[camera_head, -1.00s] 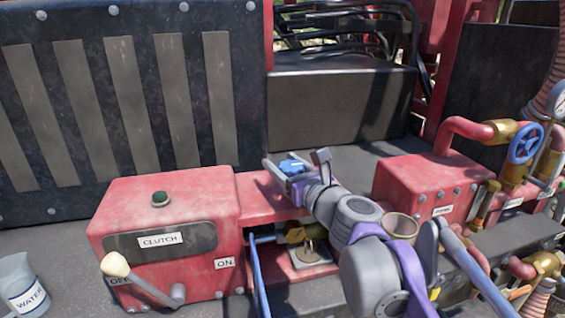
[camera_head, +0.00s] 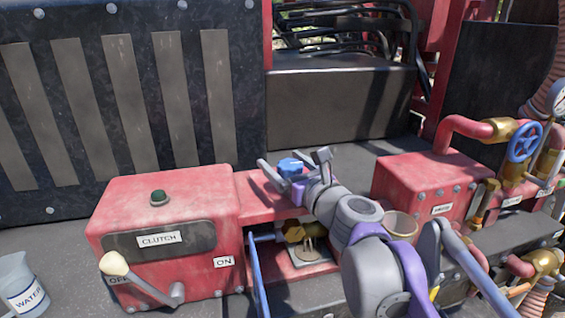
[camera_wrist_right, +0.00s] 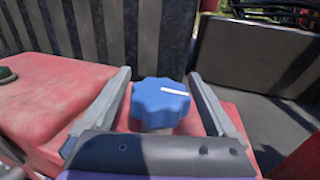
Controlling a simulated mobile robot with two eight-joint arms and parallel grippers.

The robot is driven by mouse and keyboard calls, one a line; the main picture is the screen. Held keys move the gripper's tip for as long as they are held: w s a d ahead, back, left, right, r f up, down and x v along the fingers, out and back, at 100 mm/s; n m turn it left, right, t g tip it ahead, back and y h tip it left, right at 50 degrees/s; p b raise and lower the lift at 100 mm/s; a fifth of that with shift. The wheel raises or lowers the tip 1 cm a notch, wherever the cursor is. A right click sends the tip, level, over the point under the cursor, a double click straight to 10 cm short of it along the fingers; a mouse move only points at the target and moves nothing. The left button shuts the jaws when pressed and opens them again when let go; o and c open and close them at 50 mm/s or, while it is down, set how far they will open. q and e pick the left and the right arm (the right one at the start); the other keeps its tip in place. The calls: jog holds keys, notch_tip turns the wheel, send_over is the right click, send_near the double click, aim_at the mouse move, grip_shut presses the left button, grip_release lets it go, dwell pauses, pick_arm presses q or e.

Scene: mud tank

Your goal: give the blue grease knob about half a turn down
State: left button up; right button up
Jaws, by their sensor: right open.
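The blue grease knob (camera_head: 290,165) stands on a red housing right of the clutch box, partly hidden by my right gripper in the head view. In the right wrist view the lobed blue knob (camera_wrist_right: 160,100) shows a white mark pointing right, and a pale stem below it. My right gripper (camera_head: 292,160) is open, with one finger on each side of the knob. My left gripper is not in view.
The red clutch box (camera_head: 165,205) with a white-knobbed lever (camera_head: 115,264) stands to the left. A water jug (camera_head: 20,287) is at the lower left. A red pump box (camera_head: 432,190) with pipes and a blue valve wheel (camera_head: 525,143) is at the right.

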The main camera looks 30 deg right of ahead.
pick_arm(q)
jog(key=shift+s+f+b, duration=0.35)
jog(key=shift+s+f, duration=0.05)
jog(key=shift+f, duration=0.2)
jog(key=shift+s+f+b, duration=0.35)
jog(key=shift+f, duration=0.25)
pick_arm(e)
jog(key=s, duration=1)
jog(key=shift+s, duration=0.2)
